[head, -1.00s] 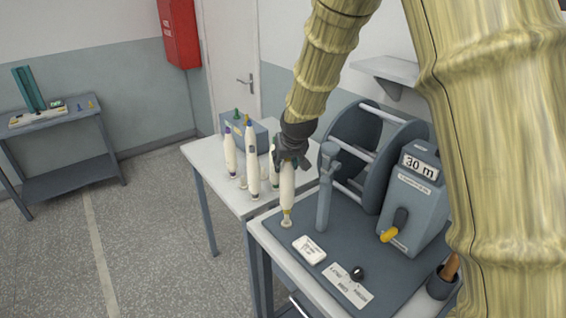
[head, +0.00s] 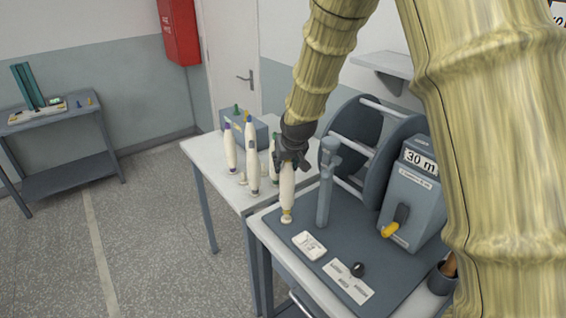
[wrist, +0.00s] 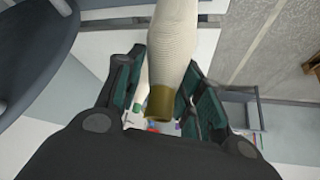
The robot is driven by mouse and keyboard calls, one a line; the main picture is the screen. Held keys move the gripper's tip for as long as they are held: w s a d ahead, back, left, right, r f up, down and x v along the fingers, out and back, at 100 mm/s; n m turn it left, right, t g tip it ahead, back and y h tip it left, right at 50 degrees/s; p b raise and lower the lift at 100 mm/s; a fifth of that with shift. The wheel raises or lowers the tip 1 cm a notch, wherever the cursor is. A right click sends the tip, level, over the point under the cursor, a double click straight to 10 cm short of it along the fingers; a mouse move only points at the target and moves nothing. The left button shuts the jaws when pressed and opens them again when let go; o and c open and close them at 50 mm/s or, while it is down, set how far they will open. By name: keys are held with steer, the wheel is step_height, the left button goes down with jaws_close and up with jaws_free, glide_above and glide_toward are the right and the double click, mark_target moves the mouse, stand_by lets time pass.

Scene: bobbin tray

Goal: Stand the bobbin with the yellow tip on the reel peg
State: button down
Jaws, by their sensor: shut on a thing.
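My gripper (head: 291,160) is shut around the upper part of a cream bobbin (head: 287,192) above the near table's left corner. The bobbin hangs upright. In the wrist view, the same bobbin (wrist: 173,45) lies between the fingers, with a dull yellow tip (wrist: 160,103) at its near end. The reel peg (head: 286,218) is directly beneath, with its pale round base on the dark mat. Only a short brassy part shows below the bobbin. Whether the bobbin is fully seated cannot be told.
Several other bobbins (head: 252,165) stand on the white table behind, left of my gripper. A grey upright post (head: 325,190) stands close right of the held bobbin. The reel (head: 358,125) and the 30 m counter box (head: 412,195) are farther right. A white labelled block (head: 309,245) lies in front.

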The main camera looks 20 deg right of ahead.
steer(key=shift+f+b, duration=0.85)
steer(key=shift+f, duration=0.8)
steer(key=c, duration=0.9)
jaws_free()
steer(key=shift+o, duration=0.2)
steer(key=shift+r, duration=0.1)
steer(key=shift+s+r, duration=0.25)
steer(key=shift+r, duration=0.2)
steer(key=v, duration=1.1)
